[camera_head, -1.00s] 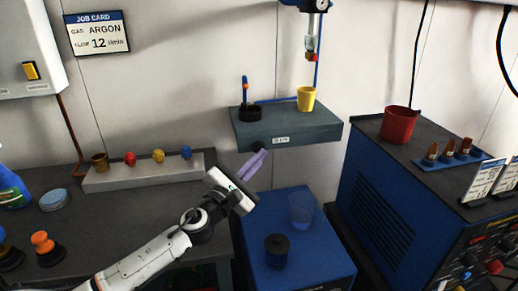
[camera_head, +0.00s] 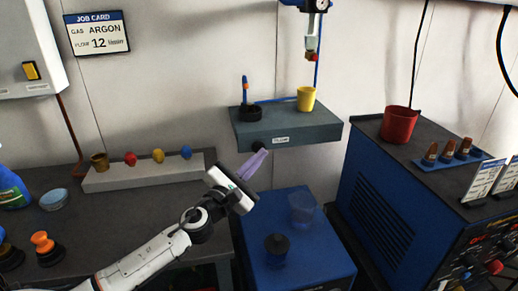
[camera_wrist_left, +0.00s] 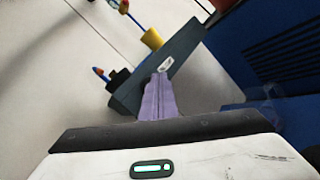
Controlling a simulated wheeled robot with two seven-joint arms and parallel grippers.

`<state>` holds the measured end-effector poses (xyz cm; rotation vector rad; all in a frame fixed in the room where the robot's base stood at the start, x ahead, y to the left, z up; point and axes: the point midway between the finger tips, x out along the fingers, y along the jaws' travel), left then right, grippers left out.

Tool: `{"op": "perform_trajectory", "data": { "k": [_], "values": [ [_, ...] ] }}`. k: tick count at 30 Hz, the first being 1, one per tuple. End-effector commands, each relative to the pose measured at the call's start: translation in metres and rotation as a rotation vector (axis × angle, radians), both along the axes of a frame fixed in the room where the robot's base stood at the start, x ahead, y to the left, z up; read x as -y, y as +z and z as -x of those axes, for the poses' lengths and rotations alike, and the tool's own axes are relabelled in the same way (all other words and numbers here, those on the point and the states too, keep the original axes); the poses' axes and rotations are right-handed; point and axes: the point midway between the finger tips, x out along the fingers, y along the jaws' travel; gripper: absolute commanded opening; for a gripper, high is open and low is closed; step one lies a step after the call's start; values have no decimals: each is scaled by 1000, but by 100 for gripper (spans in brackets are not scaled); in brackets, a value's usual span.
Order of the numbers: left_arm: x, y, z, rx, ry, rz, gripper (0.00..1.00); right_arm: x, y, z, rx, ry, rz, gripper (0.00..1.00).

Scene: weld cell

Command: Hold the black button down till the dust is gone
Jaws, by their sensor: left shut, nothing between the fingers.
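A round black button (camera_head: 258,146) shows at the lower front of the grey wall shelf (camera_head: 287,135), left of its white label. My left gripper (camera_head: 264,153) is shut and empty, with its purple fingers pointing up at the button. The fingertips overlap the button's edge in the head view; I cannot tell whether they touch it or press it in. In the left wrist view the shut fingers (camera_wrist_left: 158,98) reach the shelf front (camera_wrist_left: 150,82) and hide the button. No dust can be made out. My right gripper is out of view.
A yellow cup (camera_head: 306,98) and a black holder (camera_head: 250,113) stand on the shelf. Below is a blue box (camera_head: 320,265) with a clear blue cup (camera_head: 302,209) and a black knob (camera_head: 277,244). A red cup (camera_head: 399,124) stands right. A gauge fitting (camera_head: 311,43) hangs above the shelf.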

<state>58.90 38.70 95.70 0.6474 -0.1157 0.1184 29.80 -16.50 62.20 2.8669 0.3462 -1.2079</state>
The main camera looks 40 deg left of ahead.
Motion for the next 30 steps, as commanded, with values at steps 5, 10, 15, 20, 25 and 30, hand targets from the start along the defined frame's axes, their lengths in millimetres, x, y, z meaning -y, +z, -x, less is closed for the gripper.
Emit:
{"op": "perform_trajectory", "data": {
  "k": [5,10,15,20,25,30],
  "values": [
    [-5,0,-4,0,0,0,0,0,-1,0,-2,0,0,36],
    [-5,0,-4,0,0,0,0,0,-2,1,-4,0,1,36],
    [-5,0,-4,0,0,0,0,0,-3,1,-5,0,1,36],
    [-6,0,-5,0,0,0,0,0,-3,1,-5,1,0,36],
    [-7,0,-6,0,0,0,0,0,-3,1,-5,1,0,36],
    [-9,0,-8,1,0,-1,0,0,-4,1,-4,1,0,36]
  ]
}}
